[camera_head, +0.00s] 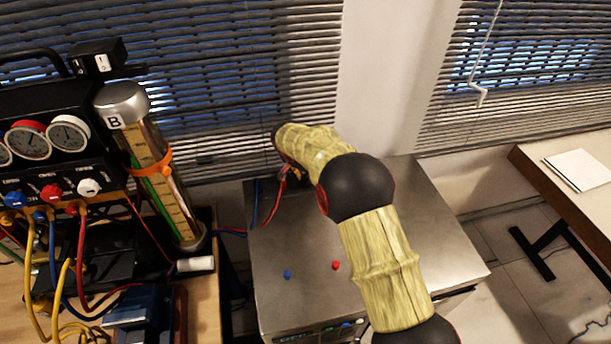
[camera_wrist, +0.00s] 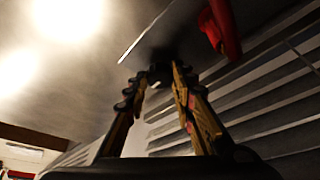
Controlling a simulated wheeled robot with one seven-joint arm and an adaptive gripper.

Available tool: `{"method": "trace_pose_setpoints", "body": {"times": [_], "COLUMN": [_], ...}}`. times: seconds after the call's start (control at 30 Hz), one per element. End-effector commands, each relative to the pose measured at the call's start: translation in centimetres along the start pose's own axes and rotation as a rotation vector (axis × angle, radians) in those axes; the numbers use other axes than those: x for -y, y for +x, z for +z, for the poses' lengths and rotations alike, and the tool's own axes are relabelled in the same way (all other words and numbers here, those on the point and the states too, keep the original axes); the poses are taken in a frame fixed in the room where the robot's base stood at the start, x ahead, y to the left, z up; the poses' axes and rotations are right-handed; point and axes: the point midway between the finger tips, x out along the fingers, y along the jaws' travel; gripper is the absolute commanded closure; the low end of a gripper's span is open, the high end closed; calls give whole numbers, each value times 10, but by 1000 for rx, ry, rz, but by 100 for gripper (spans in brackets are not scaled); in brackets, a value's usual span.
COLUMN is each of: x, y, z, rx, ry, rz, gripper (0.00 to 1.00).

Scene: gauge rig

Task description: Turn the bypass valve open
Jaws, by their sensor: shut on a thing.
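My gripper (camera_head: 287,160) is at the far left corner of the steel-topped cabinet (camera_head: 300,235), where the red and blue hoses end. In the wrist view both fingers of my gripper (camera_wrist: 160,78) close in on a small dark part (camera_wrist: 163,70) at the edge of a grey surface. This part looks like the bypass valve's handle, but it is in shadow and its turn angle cannot be told. A red piece (camera_wrist: 220,30) is just beyond the right finger. In the head view the hand and forearm cover most of the valve.
The gauge panel (camera_head: 40,145) and a clear cylinder marked B (camera_head: 150,165) stand on the left bench. Red (camera_head: 335,265) and blue (camera_head: 287,274) knobs lie on the cabinet top. Window blinds (camera_head: 230,90) are close behind. A table with paper (camera_head: 578,167) is at right.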

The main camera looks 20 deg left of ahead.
Motion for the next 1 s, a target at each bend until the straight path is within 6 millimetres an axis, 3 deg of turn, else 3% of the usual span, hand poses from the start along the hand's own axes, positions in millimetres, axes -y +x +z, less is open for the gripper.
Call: {"method": "trace_pose_setpoints", "body": {"times": [0.27,0.67,1.0], "x": [0,-1,-3], "y": [0,-1,-2], "z": [0,0,-2], "rx": [0,0,-1], "ry": [0,-66,-308], "rz": [0,-28,-129], "gripper": [100,100,100]}}
